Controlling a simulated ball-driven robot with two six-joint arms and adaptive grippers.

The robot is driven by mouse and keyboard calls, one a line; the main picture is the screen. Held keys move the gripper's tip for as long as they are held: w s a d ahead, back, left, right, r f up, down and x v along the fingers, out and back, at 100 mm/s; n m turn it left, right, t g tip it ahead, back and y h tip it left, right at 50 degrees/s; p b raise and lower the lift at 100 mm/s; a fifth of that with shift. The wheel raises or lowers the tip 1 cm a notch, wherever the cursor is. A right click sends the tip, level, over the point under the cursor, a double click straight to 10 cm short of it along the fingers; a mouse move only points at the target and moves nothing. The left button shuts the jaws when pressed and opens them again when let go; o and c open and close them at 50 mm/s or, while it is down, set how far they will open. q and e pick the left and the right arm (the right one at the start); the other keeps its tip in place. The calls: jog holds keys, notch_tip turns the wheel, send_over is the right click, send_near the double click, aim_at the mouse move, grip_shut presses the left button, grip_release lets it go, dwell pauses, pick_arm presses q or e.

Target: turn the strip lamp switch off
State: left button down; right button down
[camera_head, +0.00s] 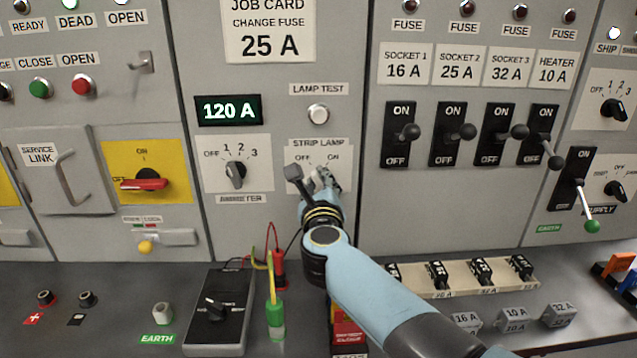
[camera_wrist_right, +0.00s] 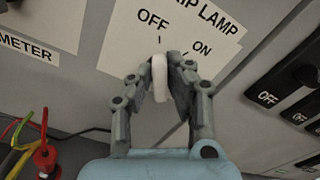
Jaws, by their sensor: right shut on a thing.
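The strip lamp switch is a white knob (camera_wrist_right: 160,80) on a white label plate (camera_head: 299,156) marked OFF and ON. The plate also shows in the right wrist view (camera_wrist_right: 118,45). My right gripper (camera_head: 311,174) is at the plate in the head view, hiding most of the knob. In the right wrist view its two fingers (camera_wrist_right: 161,74) are shut around the knob, one on each side. There the knob's long face lines up roughly with the OFF mark; its exact setting is hard to tell. My left gripper is out of view.
Left of the switch is the ammeter selector (camera_head: 236,174); above are the lamp test button (camera_head: 318,114) and a 120 A display (camera_head: 229,110). Several breaker levers (camera_head: 409,132) stick out to the right. A meter box (camera_head: 219,310) and test leads stand on the ledge below.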

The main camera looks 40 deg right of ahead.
jog(key=c, duration=1.3)
grip_release()
jog(key=shift+s+a+f, duration=0.1)
jog(key=shift+s+a, duration=0.2)
jog(key=shift+s, duration=0.05)
jog(key=v, duration=0.6)
jog(key=shift+s+a, duration=0.1)
jog(key=shift+s, duration=0.2)
